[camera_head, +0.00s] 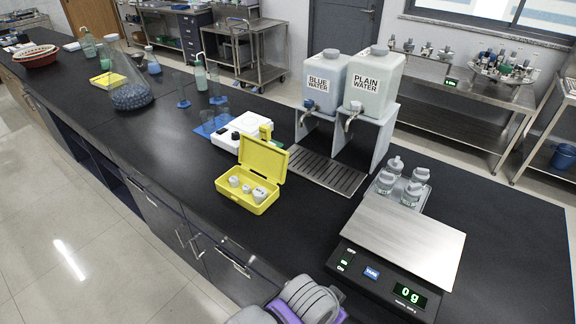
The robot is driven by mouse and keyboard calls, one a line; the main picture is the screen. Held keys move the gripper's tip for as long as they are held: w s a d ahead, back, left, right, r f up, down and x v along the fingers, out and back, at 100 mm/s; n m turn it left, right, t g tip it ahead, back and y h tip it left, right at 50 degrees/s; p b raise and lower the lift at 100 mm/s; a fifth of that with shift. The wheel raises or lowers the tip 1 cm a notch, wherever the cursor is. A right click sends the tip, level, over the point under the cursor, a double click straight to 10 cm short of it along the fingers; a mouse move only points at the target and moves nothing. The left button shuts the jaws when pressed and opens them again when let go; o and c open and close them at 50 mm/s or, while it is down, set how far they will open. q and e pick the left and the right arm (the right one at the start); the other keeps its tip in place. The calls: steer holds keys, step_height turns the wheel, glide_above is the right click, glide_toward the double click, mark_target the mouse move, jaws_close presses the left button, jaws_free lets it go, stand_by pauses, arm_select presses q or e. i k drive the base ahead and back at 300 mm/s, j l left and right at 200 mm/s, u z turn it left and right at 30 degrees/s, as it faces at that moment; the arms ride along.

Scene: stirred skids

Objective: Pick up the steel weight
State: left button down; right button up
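An open yellow case (247,201) stands on the black counter, its lid raised at the back. Several small pale grey weights (259,194) sit upright inside it; which one is the steel weight I cannot tell at this size. A digital scale (404,243) with a bare steel plate stands to the right of the case, and its display reads 0 g. A grey and purple part of my own arm shows at the bottom edge, in front of the counter. Neither of my grippers' fingers shows in this view.
A stand holds the "BLUE WATER" (323,84) and "PLAIN WATER" (373,84) tanks over a drip grate (327,171). Several capped bottles (411,193) stand on a tray behind the scale. A white device (239,133) is behind the case. Counter left of the case is clear.

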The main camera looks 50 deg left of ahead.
mark_target(246, 188)
steer(key=k+j+u, duration=0.25)
steer(key=k+j, duration=0.15)
steer(key=j, duration=0.15)
steer(key=j+u, duration=0.3)
steer(key=j, duration=0.75)
steer(key=i+j+u, duration=0.2)
steer(key=i, duration=0.15)
steer(key=i+j+u, duration=0.2)
steer(key=i, duration=0.2)
